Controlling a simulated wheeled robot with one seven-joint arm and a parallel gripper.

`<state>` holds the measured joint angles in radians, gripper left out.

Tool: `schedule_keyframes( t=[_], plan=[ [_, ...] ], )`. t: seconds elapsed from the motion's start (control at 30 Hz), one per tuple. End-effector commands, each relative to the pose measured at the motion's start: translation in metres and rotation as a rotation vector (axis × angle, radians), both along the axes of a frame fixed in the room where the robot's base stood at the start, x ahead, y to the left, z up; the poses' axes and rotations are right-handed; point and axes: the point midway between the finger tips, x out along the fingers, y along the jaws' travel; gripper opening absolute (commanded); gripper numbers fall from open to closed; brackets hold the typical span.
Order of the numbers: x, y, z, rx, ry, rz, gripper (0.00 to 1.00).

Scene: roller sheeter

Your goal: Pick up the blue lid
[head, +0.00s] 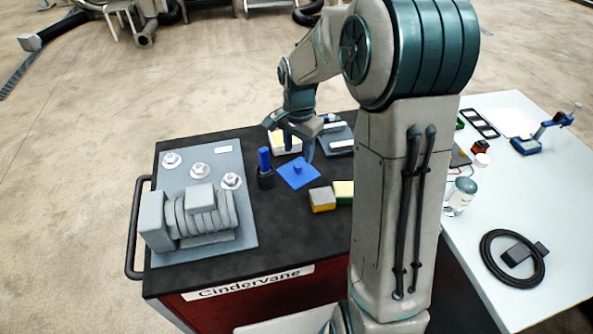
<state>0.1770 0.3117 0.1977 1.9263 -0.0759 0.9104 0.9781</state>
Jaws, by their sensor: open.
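The blue lid (298,174) is a flat square plate with a small raised knob in its middle. It lies on the black top of the cart, near the cart's centre, in the head view. My gripper (296,155) points down just above the lid's far side, with its fingers spread apart and nothing seen between them. One finger hangs near the lid's right edge. I cannot tell whether any finger touches the lid.
A blue-topped dark cylinder (265,168) stands just left of the lid. Yellow-and-grey blocks (322,199) sit close in front. A grey machine model (190,219) fills the cart's left. A white table (560,225) holding a coiled cable (487,262) is at right.

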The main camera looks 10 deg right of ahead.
Motion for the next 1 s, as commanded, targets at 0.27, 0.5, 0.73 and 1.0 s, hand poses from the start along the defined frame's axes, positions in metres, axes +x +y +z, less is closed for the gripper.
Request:
schedule_keyframes(
  t=[0.27, 0.5, 0.73, 1.0],
  plan=[
    [0.0, 0.0, -0.034, 0.001, 0.006, 0.002, 0.48],
    [0.001, 0.0, -0.052, 0.0, 0.0, 0.003, 0.48],
    [0.001, 0.0, -0.052, 0.0, 0.0, 0.003, 0.32],
    [0.001, 0.0, -0.052, 0.0, 0.0, 0.003, 0.0]
  ],
)
